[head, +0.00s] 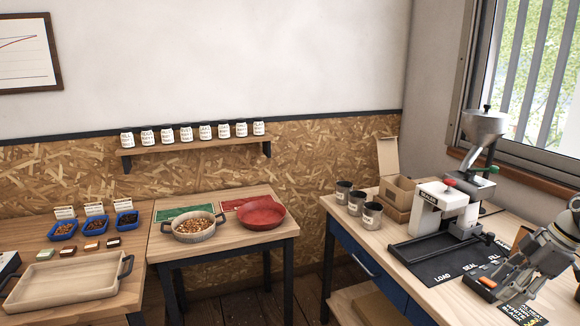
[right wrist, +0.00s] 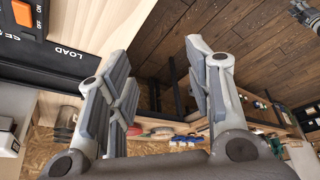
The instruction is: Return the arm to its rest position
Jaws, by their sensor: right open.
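My right gripper (head: 492,284) comes in from the right edge in the head view, over the right-hand bench. Its fingers point down and to the left, close to the black mat's front right part. In the right wrist view the right gripper (right wrist: 160,72) has its two grey fingers spread wide, with nothing between them. A small grey jointed part at the top right corner of the right wrist view looks like my left gripper (right wrist: 301,12); it is too small and cut off to tell its state. The left arm does not show in the head view.
The grinder-like machine (head: 448,205) stands behind the right gripper on the black mat (head: 428,262). Several grey cups and a cardboard box (head: 397,196) stand left of it. A table with a pan (head: 194,229) and red bowl (head: 261,214) is farther left. Floor shows between the tables.

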